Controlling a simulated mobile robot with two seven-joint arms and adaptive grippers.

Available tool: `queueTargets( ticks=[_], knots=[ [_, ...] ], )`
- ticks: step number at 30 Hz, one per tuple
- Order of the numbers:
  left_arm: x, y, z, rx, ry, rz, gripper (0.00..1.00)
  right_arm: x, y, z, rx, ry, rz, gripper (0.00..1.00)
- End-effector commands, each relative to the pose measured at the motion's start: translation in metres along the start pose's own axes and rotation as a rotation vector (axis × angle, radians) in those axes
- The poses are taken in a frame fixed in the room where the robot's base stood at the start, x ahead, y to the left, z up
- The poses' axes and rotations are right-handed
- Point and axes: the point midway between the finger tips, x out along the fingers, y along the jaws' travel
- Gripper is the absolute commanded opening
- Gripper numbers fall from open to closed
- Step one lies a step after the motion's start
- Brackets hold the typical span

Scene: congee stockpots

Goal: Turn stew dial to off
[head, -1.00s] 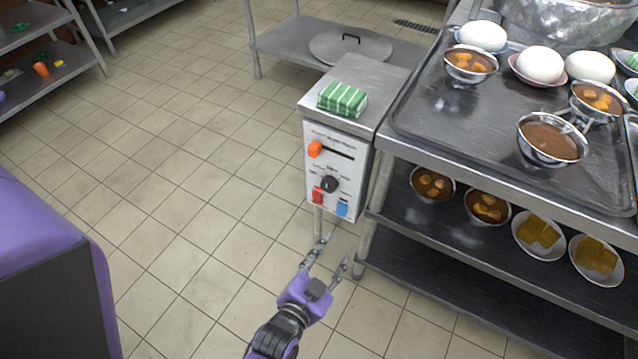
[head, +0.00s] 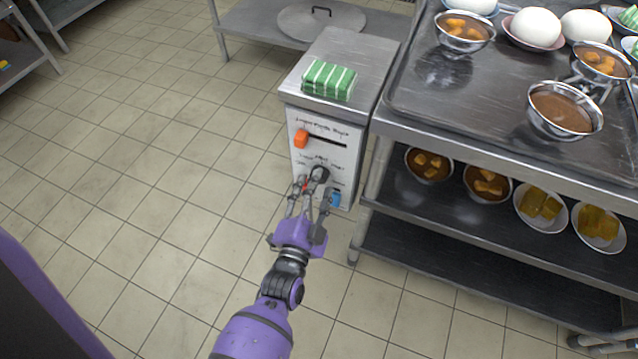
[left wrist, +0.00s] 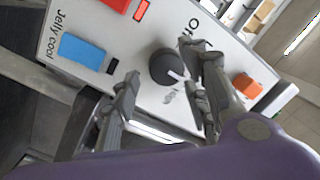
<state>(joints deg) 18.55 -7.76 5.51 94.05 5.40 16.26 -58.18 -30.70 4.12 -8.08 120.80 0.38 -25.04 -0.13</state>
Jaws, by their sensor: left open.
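The stew dial (head: 320,174) is a round black knob on the white front panel of a metal control box (head: 325,140). In the left wrist view the dial (left wrist: 164,67) has a white pointer mark at its lower right, toward small text that I cannot read clearly. The "Off" label (left wrist: 190,26) lies above and right of the dial, partly by a finger. My left gripper (head: 313,192) is open in front of the panel. In the left wrist view its fingers stand on both sides of the dial, seemingly apart from it. My right gripper is not in view.
A green striped block (head: 328,80) lies on the box. A metal shelf table (head: 408,137) with bowls and eggs stands right. Floor at left is clear.

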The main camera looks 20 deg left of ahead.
Motion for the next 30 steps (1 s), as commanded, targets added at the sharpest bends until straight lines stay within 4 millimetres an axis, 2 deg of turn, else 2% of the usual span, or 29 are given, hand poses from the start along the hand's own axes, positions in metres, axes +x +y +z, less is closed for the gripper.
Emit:
queueTargets(
  ticks=[4, 13, 22, 30],
  knots=[
    [0.013, 0.000, 0.000, -0.001, 0.001, 0.000, 0.42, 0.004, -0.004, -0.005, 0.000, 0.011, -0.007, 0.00],
    [0.016, 0.000, 0.000, -0.002, 0.000, 0.000, 0.42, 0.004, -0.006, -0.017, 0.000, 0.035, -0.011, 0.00],
    [0.016, 0.001, 0.000, -0.002, -0.001, 0.003, 0.04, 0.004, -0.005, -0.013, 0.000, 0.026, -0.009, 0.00],
    [0.015, 0.002, -0.001, -0.026, -0.004, 0.009, 0.02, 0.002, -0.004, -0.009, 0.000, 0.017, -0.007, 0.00]
  ],
)
